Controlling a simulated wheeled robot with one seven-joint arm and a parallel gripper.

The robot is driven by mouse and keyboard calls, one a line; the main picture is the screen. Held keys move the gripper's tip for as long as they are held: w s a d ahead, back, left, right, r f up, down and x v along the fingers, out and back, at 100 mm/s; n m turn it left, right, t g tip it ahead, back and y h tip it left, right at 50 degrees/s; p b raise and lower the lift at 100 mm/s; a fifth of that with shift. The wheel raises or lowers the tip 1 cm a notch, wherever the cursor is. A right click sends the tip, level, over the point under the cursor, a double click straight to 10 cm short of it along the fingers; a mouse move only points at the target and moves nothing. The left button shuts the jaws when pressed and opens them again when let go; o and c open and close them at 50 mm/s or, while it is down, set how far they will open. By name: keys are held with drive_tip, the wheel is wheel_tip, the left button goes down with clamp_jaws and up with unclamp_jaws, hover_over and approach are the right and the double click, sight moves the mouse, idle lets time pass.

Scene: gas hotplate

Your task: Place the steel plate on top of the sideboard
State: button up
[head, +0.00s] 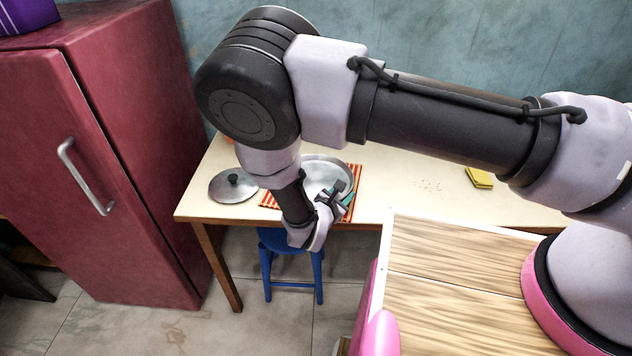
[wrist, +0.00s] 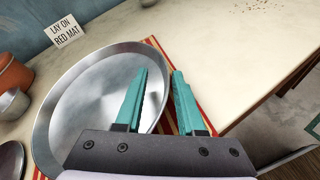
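The steel plate (head: 326,174) is round and shallow, lying on a red-and-orange striped mat (head: 266,200) on the cream-topped table. In the wrist view the plate (wrist: 85,100) fills the left and middle. My gripper (head: 343,196) is at the plate's near right edge. In the wrist view its teal fingers (wrist: 160,80) are apart, one over the plate and one outside its rim above the mat. The rim runs between them, and I see a gap. Contact with the rim cannot be told. No piece in view is clearly identifiable as the sideboard.
A steel lid (head: 233,187) with a black knob lies left of the mat. A yellow sponge-like item (head: 480,178) and crumbs (head: 430,186) are on the table's right. A red cabinet (head: 130,150) stands left; a blue stool (head: 290,262) is under the table. A sign (wrist: 65,30) reads "LAY ON RED MAT".

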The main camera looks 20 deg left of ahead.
drive_tip(key=shift+w+d+f, duration=0.1)
drive_tip(key=shift+w+f, duration=0.15)
drive_tip(key=shift+w, duration=0.25)
clamp_jaws()
idle(1.0)
